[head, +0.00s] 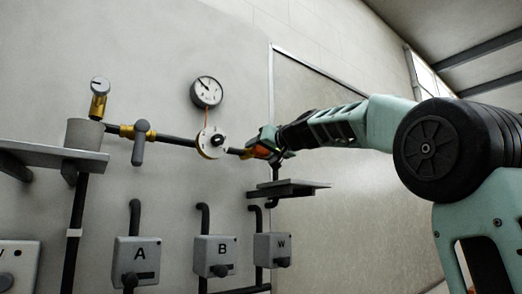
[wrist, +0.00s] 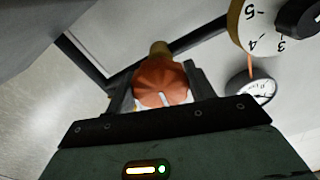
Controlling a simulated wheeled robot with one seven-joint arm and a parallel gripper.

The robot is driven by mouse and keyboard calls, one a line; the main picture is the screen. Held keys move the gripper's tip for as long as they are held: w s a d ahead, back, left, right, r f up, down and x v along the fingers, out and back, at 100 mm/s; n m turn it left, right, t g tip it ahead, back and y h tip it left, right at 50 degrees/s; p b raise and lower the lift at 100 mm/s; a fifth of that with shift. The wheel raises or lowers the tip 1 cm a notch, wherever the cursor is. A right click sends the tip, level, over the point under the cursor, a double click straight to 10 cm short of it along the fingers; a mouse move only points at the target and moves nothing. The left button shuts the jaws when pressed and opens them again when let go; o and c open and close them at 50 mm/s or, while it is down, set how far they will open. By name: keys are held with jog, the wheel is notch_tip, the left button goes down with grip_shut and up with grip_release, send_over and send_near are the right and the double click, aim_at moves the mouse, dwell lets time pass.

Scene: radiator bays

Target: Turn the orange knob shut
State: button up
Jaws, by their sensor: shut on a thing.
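The orange knob (wrist: 162,82) sits between my gripper's two fingers in the wrist view, with a pale mark on its near face. A brass fitting (wrist: 160,48) and a dark pipe show behind it. My gripper (wrist: 158,88) is shut on the knob. In the head view my gripper (head: 268,146) is at the right end of the wall pipe, and the orange knob (head: 260,152) shows only in part, mostly hidden by the fingers.
A white numbered dial (head: 212,142) with a dark centre is just left of my gripper, under a round gauge (head: 207,92). A dark lever valve (head: 140,142) is further left. A small shelf (head: 288,188) juts out below my gripper. Grey boxes A (head: 137,262), B (head: 216,256) and W (head: 272,249) hang lower.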

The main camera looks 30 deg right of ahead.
jog(key=m, duration=0.7)
jog(key=shift+p, duration=0.3)
jog(key=m+p, duration=0.1)
jog(key=m, duration=0.5)
jog(key=shift+r+m, duration=0.1)
jog(key=shift+m, duration=0.2)
jog(key=m+p, duration=0.2)
jog(key=m, duration=0.4)
jog(key=shift+p, duration=0.3)
jog(key=m+p, duration=0.2)
jog(key=m, duration=0.4)
jog(key=shift+m, duration=0.3)
jog(key=m+p, duration=0.3)
jog(key=m, duration=0.3)
jog(key=shift+r, duration=0.1)
jog(key=m+p, duration=0.3)
jog(key=m, duration=0.4)
jog(key=shift+d+m, duration=0.1)
jog(key=shift+m, duration=0.2)
jog(key=m+p, duration=0.3)
jog(key=m, duration=0.3)
jog(key=m+p, duration=0.1)
jog(key=m, duration=0.2)
jog(key=m+p, duration=0.1)
jog(key=m, duration=0.2)
jog(key=shift+f+m+p, duration=0.2)
jog(key=shift+m+p, duration=0.1)
jog(key=shift+p, duration=0.1)
